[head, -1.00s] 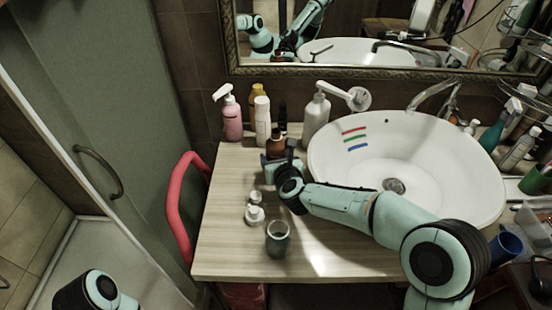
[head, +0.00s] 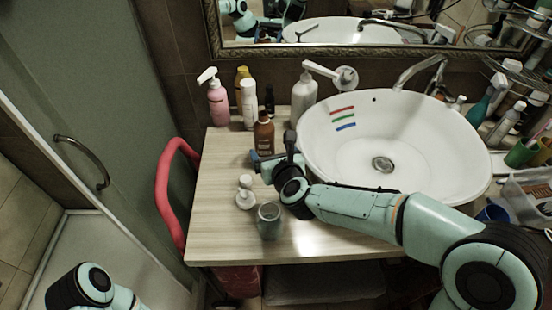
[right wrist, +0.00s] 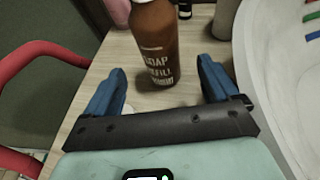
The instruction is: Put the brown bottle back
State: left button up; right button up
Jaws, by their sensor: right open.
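The brown bottle (head: 264,134) stands upright on the wooden counter, left of the basin and in front of other bottles. My right gripper (head: 266,160) is low over the counter on the near side of it. In the right wrist view, the brown bottle (right wrist: 155,45) stands just beyond the two blue fingertips (right wrist: 161,66), roughly in line with the gap between them. The fingers are open, with a visible gap on each side of the bottle; its top is cut off there. My left gripper is not in view; only part of my left arm shows at lower left.
A pink pump bottle (head: 218,102), a white bottle (head: 249,103) and a grey pump bottle (head: 303,98) stand behind. A small white pump bottle (head: 245,194) and a grey cup (head: 270,220) are near my right gripper. The basin (head: 400,140) is to the right. The counter's left part is clear.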

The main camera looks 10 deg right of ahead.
jog(key=shift+v, duration=1.8)
